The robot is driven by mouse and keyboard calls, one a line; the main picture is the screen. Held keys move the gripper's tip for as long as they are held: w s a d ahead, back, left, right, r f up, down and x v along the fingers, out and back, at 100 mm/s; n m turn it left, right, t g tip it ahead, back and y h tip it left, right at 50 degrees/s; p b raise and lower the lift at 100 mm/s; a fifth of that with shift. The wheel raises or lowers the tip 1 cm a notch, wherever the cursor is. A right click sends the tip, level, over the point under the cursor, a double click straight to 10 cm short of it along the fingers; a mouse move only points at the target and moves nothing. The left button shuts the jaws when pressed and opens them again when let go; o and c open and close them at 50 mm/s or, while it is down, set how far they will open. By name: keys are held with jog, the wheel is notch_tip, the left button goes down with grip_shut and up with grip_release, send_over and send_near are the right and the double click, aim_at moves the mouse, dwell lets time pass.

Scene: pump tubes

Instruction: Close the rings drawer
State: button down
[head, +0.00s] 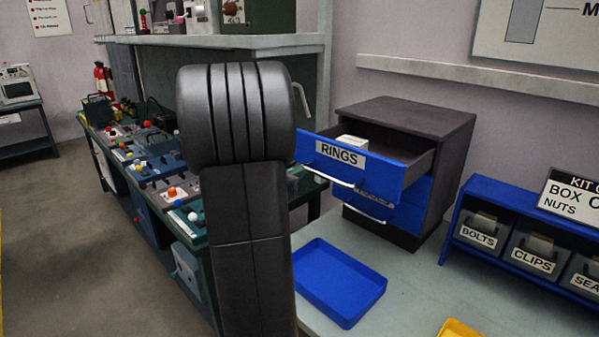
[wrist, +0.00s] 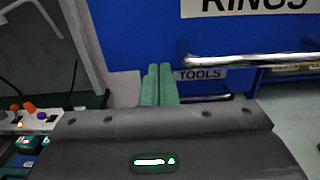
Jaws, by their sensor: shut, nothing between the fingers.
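The rings drawer (head: 340,160) is the top drawer of a dark cabinet (head: 452,150) on the bench. It has a blue front with a RINGS label and a silver handle, and it is pulled well out. A pale box lies inside it. In the wrist view the blue drawer front (wrist: 240,30) fills the upper right, with its handle at right. My gripper (wrist: 158,84) shows two green fingers held together, empty, in front of the drawer's lower left part. I cannot tell whether they touch it. In the head view my arm hides the gripper.
A closed TOOLS drawer (head: 407,210) sits below. A blue tray (head: 338,283) lies on the bench in front of the cabinet. A blue rack (head: 490,215) with labelled bins stands at right. A cluttered workbench (head: 150,160) is at left, behind my arm.

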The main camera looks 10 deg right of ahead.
jog(key=b+x, duration=0.3)
jog(key=x, duration=1)
jog(key=shift+f, duration=0.15)
jog(key=shift+w+d+b, duration=0.25)
jog(key=shift+d+b, duration=0.05)
jog(key=shift+d, duration=0.05)
jog(key=shift+a, duration=0.15)
